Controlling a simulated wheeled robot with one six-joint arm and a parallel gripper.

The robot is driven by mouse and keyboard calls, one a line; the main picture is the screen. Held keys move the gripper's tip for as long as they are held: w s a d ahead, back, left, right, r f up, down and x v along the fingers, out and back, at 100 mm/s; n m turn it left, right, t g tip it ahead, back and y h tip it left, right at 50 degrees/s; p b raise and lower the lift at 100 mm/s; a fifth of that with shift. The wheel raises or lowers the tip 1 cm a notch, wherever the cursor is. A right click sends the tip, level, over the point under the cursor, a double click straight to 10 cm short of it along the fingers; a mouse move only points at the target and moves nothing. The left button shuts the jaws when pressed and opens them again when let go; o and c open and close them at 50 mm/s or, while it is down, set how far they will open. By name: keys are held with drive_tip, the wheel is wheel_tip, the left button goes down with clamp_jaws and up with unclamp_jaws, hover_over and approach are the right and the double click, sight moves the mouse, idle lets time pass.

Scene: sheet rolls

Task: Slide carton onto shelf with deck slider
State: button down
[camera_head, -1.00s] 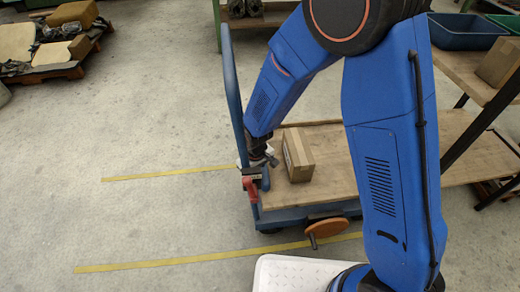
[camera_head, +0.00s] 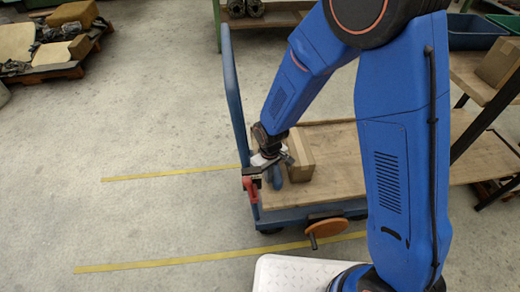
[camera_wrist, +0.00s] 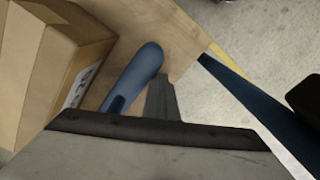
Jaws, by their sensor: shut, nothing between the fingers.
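The brown carton (camera_head: 302,153) sits upright on the wooden deck (camera_head: 335,178) of the cart, near its left end. In the wrist view the carton (camera_wrist: 35,75) fills the left side. A blue rounded piece (camera_head: 277,178), perhaps the deck slider's handle, stands just left of the carton; it also shows in the wrist view (camera_wrist: 140,72). My gripper (camera_head: 284,159) is shut and empty, close beside this blue piece and the carton. Whether it touches either is unclear. The lower shelf board (camera_head: 480,155) is at the right, partly hidden by my arm.
The cart's tall blue push handle (camera_head: 232,95) rises close left of my gripper. Another carton (camera_head: 498,63) and a blue bin (camera_head: 477,32) are at upper right.

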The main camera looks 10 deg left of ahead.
drive_tip(key=shift+w+d, duration=0.3)
drive_tip(key=shift+d, duration=0.8)
drive_tip(key=shift+w+d, duration=0.25)
drive_tip(key=shift+d, duration=0.9)
drive_tip(key=shift+w+d, duration=0.3)
drive_tip(key=shift+d, duration=0.8)
drive_tip(key=shift+w+d, duration=0.55)
drive_tip(key=shift+d, duration=1.55)
drive_tip(key=shift+w+d, duration=0.55)
drive_tip(key=shift+d, duration=1.55)
drive_tip(key=shift+w+d, duration=0.55)
drive_tip(key=shift+d, duration=1.65)
drive_tip(key=shift+w+d, duration=0.55)
drive_tip(key=shift+d, duration=1.5)
drive_tip(key=shift+w+d, duration=0.55)
drive_tip(key=shift+d, duration=1.5)
drive_tip(key=shift+w+d, duration=0.55)
drive_tip(key=shift+d, duration=1.5)
